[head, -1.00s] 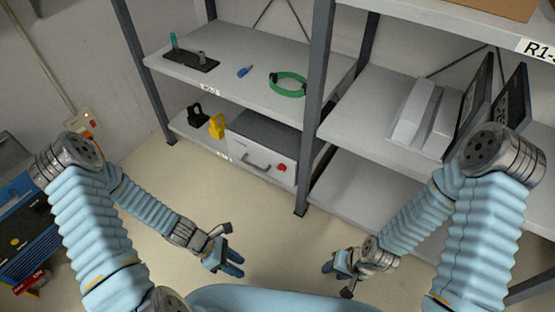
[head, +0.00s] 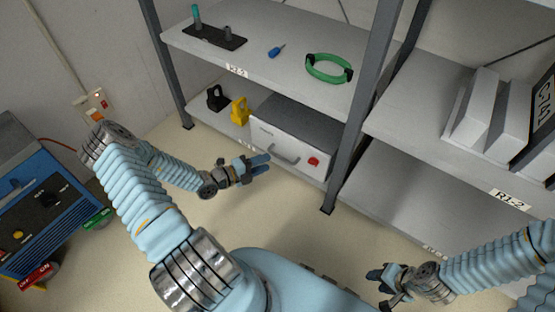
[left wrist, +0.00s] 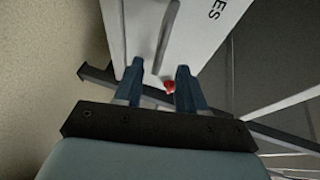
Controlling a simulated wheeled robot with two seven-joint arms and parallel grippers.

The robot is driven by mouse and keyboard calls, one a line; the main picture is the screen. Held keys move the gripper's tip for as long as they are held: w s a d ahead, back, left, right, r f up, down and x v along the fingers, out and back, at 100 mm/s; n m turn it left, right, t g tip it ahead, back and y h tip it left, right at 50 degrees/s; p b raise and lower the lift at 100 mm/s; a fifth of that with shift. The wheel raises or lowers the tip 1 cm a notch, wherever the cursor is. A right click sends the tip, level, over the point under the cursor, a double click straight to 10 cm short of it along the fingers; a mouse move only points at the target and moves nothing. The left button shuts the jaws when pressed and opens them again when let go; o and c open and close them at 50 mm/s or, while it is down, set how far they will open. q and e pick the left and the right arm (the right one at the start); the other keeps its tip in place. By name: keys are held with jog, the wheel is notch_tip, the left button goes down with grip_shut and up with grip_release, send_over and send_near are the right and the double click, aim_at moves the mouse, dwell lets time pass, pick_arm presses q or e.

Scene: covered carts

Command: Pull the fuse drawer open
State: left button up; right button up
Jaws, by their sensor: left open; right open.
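The fuse drawer (head: 302,152) is a pale front with a grey top on the lower shelf. It appears shut. Its grey bar handle (head: 283,156) is at the middle of the front, with a red knob (head: 314,161) to the right. My left gripper (head: 265,163) is open and empty, in front of and just left of the handle in the head view. In the left wrist view, the drawer front (left wrist: 195,35) with part of its lettering lies beyond my open fingers, and the handle (left wrist: 163,45) shows between them. My right gripper (head: 376,284) is open and empty, low at the right.
A grey shelf post (head: 352,150) stands just right of the drawer. A black padlock-like item (head: 217,99) and a yellow one (head: 240,111) stand to its left. A blue machine (head: 50,205) is at the far left. The floor in front is clear.

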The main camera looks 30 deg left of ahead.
aim_at(279, 158)
pick_arm(q)
jog(key=x, duration=0.5)
jog(key=shift+w+d+b, duration=0.25)
jog(key=shift+w+b, duration=0.05)
grip_shut()
